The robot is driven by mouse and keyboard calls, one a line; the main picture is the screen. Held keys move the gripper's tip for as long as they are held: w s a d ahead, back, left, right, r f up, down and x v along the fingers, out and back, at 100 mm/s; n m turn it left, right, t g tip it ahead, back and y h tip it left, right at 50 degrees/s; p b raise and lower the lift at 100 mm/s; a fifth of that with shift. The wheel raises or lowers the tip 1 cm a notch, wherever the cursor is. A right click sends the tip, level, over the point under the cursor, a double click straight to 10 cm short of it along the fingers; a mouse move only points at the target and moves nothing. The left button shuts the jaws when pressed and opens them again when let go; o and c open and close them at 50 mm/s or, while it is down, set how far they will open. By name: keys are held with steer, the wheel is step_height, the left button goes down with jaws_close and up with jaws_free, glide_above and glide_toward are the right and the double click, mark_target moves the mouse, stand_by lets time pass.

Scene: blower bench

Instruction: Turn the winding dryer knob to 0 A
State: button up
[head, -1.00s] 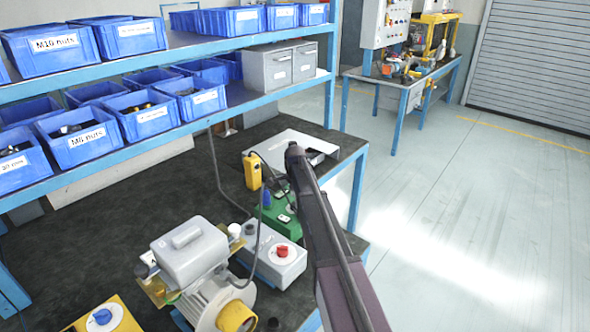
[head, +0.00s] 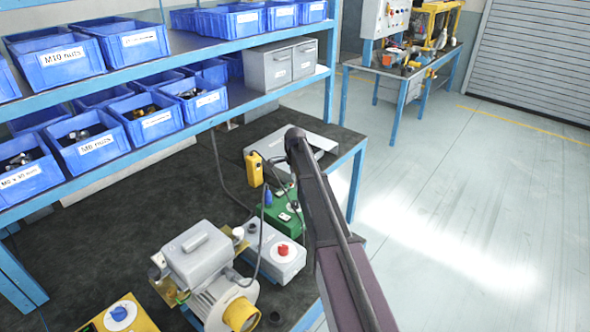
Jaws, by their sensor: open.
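Three bench boxes carry knobs, and none has a label I can read, so I cannot tell which is the winding dryer. A grey box (head: 262,262) with a red knob (head: 283,249) lies beside the motor. A green box (head: 268,222) behind it is partly covered by my arm. A yellow box (head: 140,322) with a blue knob (head: 119,313) is at the bottom left, cut by the frame edge. No knob's scale or setting is legible. My arm rises from the bottom right past the boxes' right side. My gripper does not show.
A grey motor (head: 200,262) with a yellow end stands left of the grey box. A yellow handheld unit (head: 254,169) and dark cables lie behind the green box. A shelf (head: 120,152) of blue bins overhangs the bench's back left. Open floor (head: 470,220) lies to the right.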

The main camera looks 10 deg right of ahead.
steer(key=shift+r+p, duration=1.35)
steer(key=shift+r, duration=0.35)
steer(key=s+a+n, duration=0.3)
steer(key=s+n, duration=0.6)
steer(key=s, duration=0.7)
steer(key=s+a+n, duration=0.2)
steer(key=s+n, duration=0.7)
steer(key=s, duration=0.8)
steer(key=shift+s+a, duration=0.2)
steer(key=shift+a, duration=0.2)
